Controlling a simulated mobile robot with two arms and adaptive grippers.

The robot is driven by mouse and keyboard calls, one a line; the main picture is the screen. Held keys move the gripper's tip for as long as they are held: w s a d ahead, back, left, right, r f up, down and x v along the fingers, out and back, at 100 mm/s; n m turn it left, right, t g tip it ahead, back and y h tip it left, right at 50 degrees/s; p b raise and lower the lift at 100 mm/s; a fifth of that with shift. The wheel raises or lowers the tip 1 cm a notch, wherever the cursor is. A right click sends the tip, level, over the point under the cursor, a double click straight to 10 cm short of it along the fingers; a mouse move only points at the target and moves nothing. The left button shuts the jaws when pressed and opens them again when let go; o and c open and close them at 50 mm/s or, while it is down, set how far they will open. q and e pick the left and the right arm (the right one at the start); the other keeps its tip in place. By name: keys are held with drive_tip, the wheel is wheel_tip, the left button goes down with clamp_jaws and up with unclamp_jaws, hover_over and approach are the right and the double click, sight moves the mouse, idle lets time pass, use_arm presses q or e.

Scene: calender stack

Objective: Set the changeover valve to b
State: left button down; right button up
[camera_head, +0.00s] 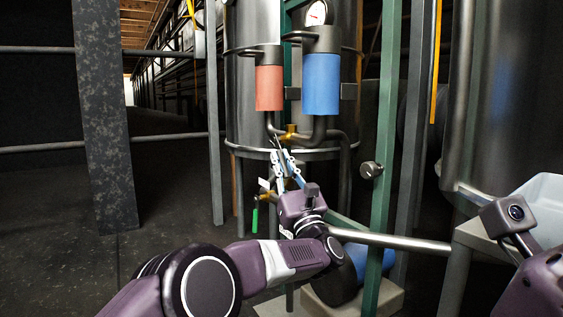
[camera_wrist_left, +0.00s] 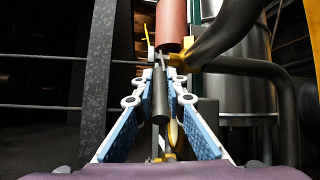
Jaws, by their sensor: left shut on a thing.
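The changeover valve (camera_head: 290,133) is a brass body on dark pipes between a red canister (camera_head: 269,88) and a blue canister (camera_head: 321,85). In the left wrist view its brass body (camera_wrist_left: 187,61) is just beyond my fingertips, below the red canister (camera_wrist_left: 171,25). A grey lever (camera_wrist_left: 160,95) lies between my fingers, close to upright in that view. My left gripper (camera_head: 280,158) is shut on this lever, just below the valve; its fingertips also show in the left wrist view (camera_wrist_left: 161,58). The fingers partly hide the lever. Any position letters are too small to read.
A small valve with a green handle (camera_head: 255,217) hangs below left of the gripper. A green post (camera_head: 384,140) with a knob (camera_head: 371,170) stands right. A steel tank (camera_head: 245,105) is behind the canisters. A pale bin (camera_head: 540,205) is at far right. Floor left is clear.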

use_arm(q)
drive_tip(key=shift+d+f, duration=0.1)
drive_tip(key=c, duration=2)
unclamp_jaws()
drive_tip(key=shift+o, duration=0.2)
drive_tip(key=shift+s, duration=0.1)
drive_tip(key=v, duration=1.2)
drive_tip(key=shift+c, duration=0.3)
